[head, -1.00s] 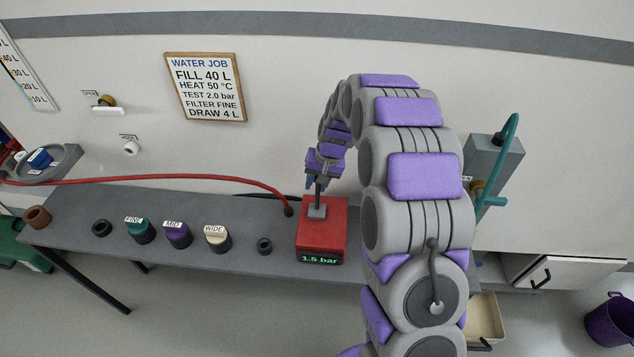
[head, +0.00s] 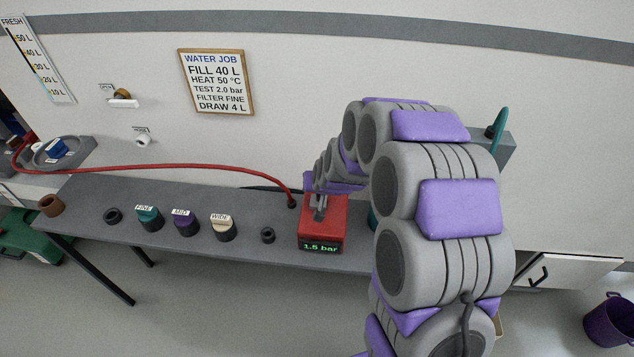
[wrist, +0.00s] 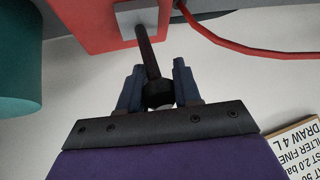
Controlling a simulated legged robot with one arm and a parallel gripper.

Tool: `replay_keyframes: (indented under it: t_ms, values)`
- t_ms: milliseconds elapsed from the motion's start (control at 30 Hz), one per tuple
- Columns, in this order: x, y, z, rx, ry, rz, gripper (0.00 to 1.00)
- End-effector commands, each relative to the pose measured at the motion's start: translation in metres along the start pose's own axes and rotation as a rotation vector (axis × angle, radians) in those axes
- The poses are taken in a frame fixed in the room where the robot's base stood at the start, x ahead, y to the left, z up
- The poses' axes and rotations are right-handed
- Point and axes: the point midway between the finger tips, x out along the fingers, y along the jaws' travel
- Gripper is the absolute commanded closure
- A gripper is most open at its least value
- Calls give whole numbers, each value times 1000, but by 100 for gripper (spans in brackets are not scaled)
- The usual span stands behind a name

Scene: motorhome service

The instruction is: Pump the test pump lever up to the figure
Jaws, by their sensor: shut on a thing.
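The red test pump (head: 322,230) stands on the grey bench, and its green display reads 1.5 bar. It also shows in the wrist view (wrist: 85,30), with a grey block at the foot of its dark lever (wrist: 148,58). My gripper (wrist: 158,90) is shut on the lever's dark knob end, one finger on each side. In the head view my arm comes down over the pump from the right and hides most of the lever. The water job board (head: 217,82) on the wall says TEST 2.0 bar.
A red hose (head: 170,168) runs from beside the pump to the left. Filters marked FINE (head: 150,220), MID (head: 186,224) and WIDE (head: 223,229) stand left of the pump on the bench (head: 80,200). A teal object (wrist: 15,60) is close beside the pump.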

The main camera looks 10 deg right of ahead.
Motion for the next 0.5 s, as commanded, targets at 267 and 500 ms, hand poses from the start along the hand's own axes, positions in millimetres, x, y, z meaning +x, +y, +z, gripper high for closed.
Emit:
replay_keyframes:
  t_ms: [267, 500]
  values:
    - [-3, -2, 16, 1, -18, -1, 100]
    - [-3, -3, 22, 2, -24, -1, 100]
